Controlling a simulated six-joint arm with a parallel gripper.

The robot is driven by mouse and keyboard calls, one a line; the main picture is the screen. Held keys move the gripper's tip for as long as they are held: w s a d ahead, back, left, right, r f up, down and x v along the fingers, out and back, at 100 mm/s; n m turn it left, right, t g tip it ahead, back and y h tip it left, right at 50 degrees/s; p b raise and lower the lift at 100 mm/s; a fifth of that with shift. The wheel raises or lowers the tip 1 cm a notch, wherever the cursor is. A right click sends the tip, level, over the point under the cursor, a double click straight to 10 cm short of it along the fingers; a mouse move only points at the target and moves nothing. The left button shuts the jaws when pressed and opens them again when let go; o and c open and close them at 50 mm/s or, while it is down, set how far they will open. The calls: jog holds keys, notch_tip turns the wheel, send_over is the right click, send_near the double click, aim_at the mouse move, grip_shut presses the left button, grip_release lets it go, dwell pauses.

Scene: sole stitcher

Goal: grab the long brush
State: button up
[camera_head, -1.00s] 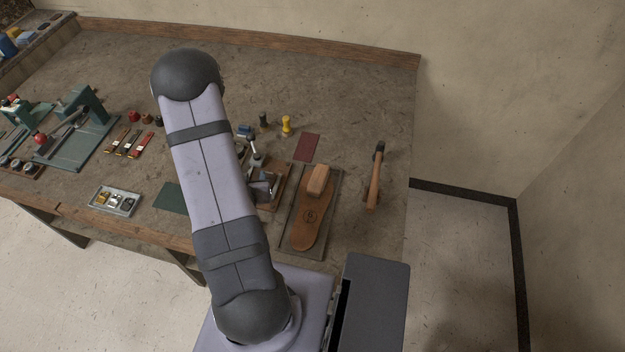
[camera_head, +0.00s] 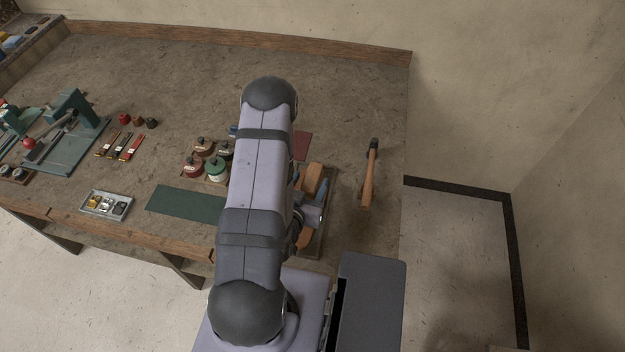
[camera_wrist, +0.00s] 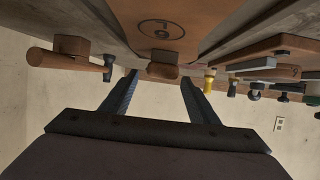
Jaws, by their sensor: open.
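A rounded brown wooden block (camera_head: 313,178), which may be the long brush, rests on the shoe sole (camera_head: 306,237) near its far end. No bristles can be made out. In the wrist view the block (camera_wrist: 163,72) shows between and beyond my two fingers. My gripper (camera_head: 311,189) is open and empty, low over the sole, with its fingers close to the block; contact cannot be told. It also shows in the wrist view (camera_wrist: 160,86). My arm hides part of the sole and the bench left of it.
A hammer (camera_head: 369,175) lies right of the sole board, near the bench's right edge. Spools (camera_head: 216,170), a green mat (camera_head: 186,203) and a metal tray (camera_head: 106,204) lie left of my arm. A dark red pad (camera_head: 302,146) lies behind the block. The back of the bench is clear.

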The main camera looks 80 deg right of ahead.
aim_at(313, 174)
jog(key=shift+s+d+f+b, duration=0.1)
jog(key=shift+d+f+b, duration=0.25)
jog(key=shift+d, duration=0.25)
jog(key=shift+d+p, duration=0.3)
jog(key=shift+p, duration=0.15)
jog(key=shift+p+x, duration=0.3)
jog(key=shift+x, duration=0.6)
jog(key=shift+c, duration=0.6)
jog(key=c, duration=1)
jog(key=shift+c, duration=0.2)
jog(key=shift+r, duration=0.2)
